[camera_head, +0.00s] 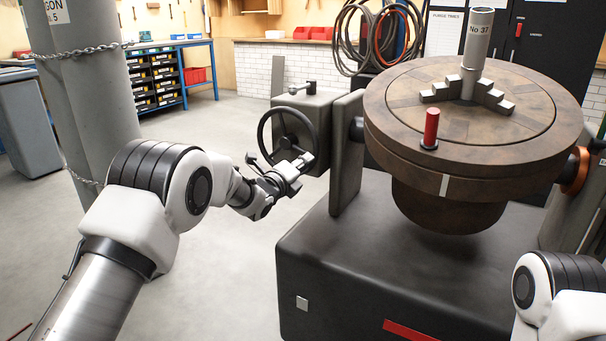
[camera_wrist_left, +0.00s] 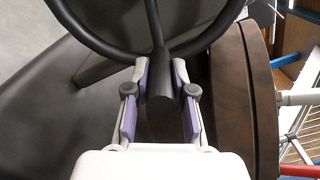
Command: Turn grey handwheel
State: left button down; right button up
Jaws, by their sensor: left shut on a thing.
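The dark grey handwheel (camera_head: 260,132) is on the side of a grey gearbox, left of the big round table. My left gripper (camera_head: 300,166) is at the lower right part of the wheel. In the left wrist view, its two fingers (camera_wrist_left: 160,104) are shut on a dark handle (camera_wrist_left: 160,88) of the wheel, one on each side. The wheel rim (camera_wrist_left: 110,48) curves across the top of that view. The handle's far end is partly hidden. Only a piece of my right arm shows at the lower right; its gripper is out of view.
A round brown turntable (camera_head: 395,140) carries a red peg (camera_head: 431,127) and a grey cylinder marked No 37 (camera_head: 479,35). Its dark base (camera_head: 345,250) stands close to the right of my left gripper. A grey pillar (camera_head: 90,80) with chains stands left. Open floor lies between.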

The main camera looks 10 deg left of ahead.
pick_arm(q)
jog(key=w+a+f+m+b, duration=0.3)
jog(key=a+f+m+b, duration=0.3)
jog(key=m+b, duration=0.5)
jog(key=shift+a+b, duration=0.95)
jog(key=shift+b, duration=0.3)
jog(key=c, duration=1)
grip_release()
jog(key=shift+a, duration=0.1)
jog(key=v, duration=1.2)
